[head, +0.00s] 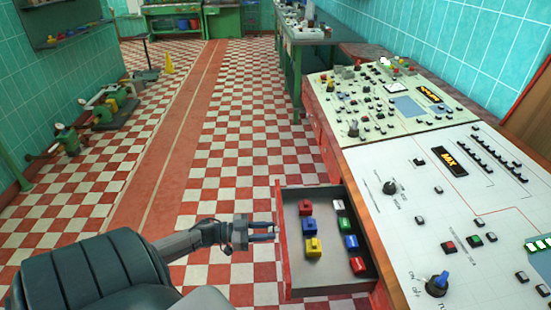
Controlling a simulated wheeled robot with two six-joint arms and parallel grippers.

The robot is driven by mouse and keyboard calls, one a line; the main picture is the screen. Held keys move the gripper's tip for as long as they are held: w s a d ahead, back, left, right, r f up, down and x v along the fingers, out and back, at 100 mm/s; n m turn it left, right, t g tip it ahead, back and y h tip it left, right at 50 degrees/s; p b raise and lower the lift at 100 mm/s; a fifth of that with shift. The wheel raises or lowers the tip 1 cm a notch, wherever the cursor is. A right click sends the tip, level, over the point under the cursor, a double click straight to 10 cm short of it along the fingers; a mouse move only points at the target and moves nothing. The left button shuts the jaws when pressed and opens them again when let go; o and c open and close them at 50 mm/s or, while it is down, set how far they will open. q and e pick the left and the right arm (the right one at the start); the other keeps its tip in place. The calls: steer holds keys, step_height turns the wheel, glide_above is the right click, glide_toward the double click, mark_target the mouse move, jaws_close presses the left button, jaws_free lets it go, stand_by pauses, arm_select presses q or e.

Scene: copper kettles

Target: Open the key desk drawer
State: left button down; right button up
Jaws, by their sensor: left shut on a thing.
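The key desk drawer (320,277) stands pulled out to the left from under the control desk (391,232). Its grey inside shows, with several small red, blue, yellow, green and white pieces lying in it. My left gripper (264,231) comes in from the left at the outer side of the red drawer front (281,262). Its fingers are shut on the drawer's handle, which is mostly hidden between them. My right gripper is not in view.
The desk top carries knobs, buttons and labels, with a second panel (410,122) behind. A green table (302,40) stands farther back. Pipework with valves (112,105) lies at the left by the wall. The checkered floor (240,140) between is clear.

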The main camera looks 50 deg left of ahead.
arm_select(q)
steer(key=shift+s+a, duration=0.1)
stand_by(0.3)
steer(key=c, duration=1.1)
jaws_free()
steer(key=shift+o, duration=0.2)
steer(key=b+v, duration=0.1)
steer(key=v, duration=1)
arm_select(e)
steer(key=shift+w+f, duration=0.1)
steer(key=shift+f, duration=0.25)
